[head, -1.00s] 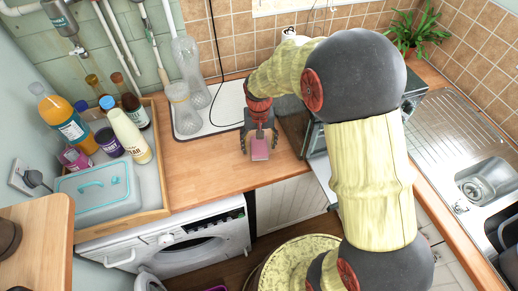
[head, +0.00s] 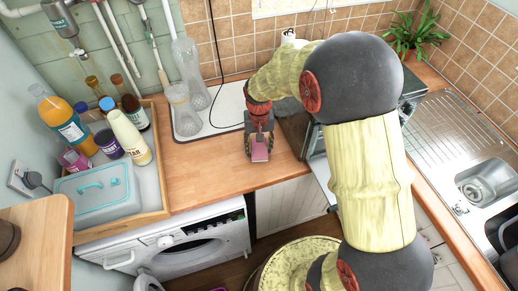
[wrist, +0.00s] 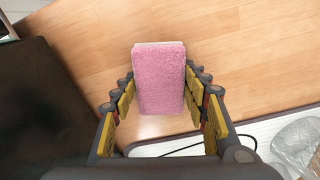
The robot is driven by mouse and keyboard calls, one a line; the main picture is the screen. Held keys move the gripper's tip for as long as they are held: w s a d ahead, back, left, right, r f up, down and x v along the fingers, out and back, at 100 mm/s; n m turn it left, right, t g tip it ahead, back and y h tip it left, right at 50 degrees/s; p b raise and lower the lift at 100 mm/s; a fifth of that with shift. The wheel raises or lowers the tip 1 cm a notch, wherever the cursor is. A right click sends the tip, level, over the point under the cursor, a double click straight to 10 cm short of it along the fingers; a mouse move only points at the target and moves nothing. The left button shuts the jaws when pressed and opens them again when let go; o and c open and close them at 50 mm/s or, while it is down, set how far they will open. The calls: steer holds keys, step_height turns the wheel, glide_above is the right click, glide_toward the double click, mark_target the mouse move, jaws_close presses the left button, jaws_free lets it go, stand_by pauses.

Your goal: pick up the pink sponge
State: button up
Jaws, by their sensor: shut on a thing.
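The pink sponge (head: 260,154) is a small block with a fuzzy pink face and a pale edge. In the wrist view the sponge (wrist: 160,78) stands out between the finger pads. My gripper (head: 259,146) is shut on it, with a finger along each side; the gripper (wrist: 158,100) also shows at the bottom of the wrist view. The sponge is over the wooden counter (head: 200,168), near its front edge. I cannot tell exactly how high it is above the counter.
A wooden tray (head: 160,188) with bottles and a blue-lidded box stands at left. A white tray (head: 222,112) with clear bottles and a black cable lies behind the gripper. A dark oven-like appliance (head: 316,142) is close at right. Bare counter lies left of the gripper.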

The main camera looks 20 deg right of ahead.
mark_target(259, 146)
steer(key=shift+r, duration=0.1)
steer(key=shift+r, duration=0.5)
step_height(259, 146, up, 2)
steer(key=shift+r+p, duration=0.15)
steer(key=shift+p, duration=0.25)
steer(key=s+r, duration=0.1)
steer(key=s+r+p, duration=0.1)
steer(key=r, duration=0.1)
steer(key=s+r, duration=0.2)
steer(key=shift+d, duration=0.25)
steer(key=s+d+r+p, duration=0.1)
steer(key=s+r, duration=0.3)
steer(key=s, duration=0.6)
steer(key=shift+d+r+p, duration=0.15)
steer(key=shift+r+p, duration=0.1)
steer(key=shift+p, duration=0.25)
steer(key=o, duration=0.4)
steer(key=c, duration=0.5)
